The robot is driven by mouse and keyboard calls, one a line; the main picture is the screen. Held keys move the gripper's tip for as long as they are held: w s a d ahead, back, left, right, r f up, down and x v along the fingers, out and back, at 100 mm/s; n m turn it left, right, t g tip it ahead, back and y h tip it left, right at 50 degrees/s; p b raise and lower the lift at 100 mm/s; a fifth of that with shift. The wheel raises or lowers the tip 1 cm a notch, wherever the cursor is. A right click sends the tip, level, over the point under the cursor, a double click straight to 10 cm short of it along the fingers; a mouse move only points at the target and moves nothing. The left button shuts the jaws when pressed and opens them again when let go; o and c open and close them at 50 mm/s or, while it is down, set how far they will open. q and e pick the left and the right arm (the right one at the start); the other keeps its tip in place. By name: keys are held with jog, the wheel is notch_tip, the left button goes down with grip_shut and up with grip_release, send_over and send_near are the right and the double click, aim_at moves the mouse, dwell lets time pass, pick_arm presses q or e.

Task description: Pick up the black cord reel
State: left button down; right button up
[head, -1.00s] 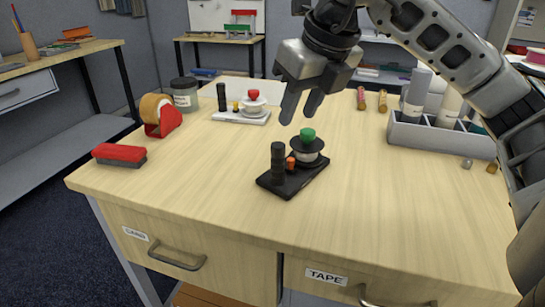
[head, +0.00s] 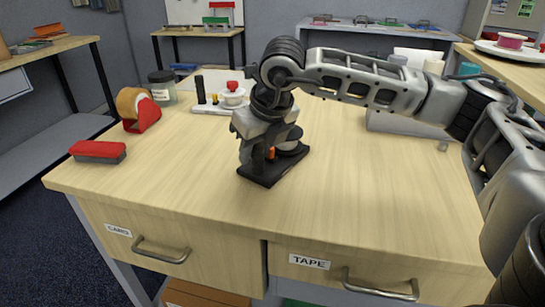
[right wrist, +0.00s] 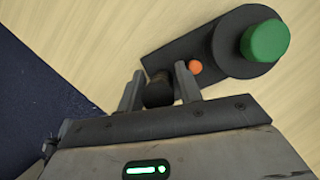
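The black cord reel stands on the table, with its black base (head: 265,172) bare at the front in the head view. The right wrist view shows its round reel with a green knob (right wrist: 265,41), a small orange knob (right wrist: 195,67) and a dark upright post (right wrist: 158,92). My right gripper (right wrist: 158,76) points down over it, one finger on each side of the post. The fingers look open, with no clear grip on the post. In the head view the gripper (head: 258,152) hides the post and most of the reel. My left gripper is not in view.
A similar white reel (head: 232,98) with a red knob stands behind. A tape dispenser (head: 140,110), a jar (head: 163,88) and a red-topped brush (head: 98,151) are at the left. A grey organiser (head: 400,124) is behind my right arm. The table's front is clear.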

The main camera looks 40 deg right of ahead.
jog(key=shift+w+f, duration=0.25)
jog(key=shift+f, duration=0.3)
grip_shut()
jog(key=shift+r, duration=0.1)
jog(key=shift+r, duration=0.1)
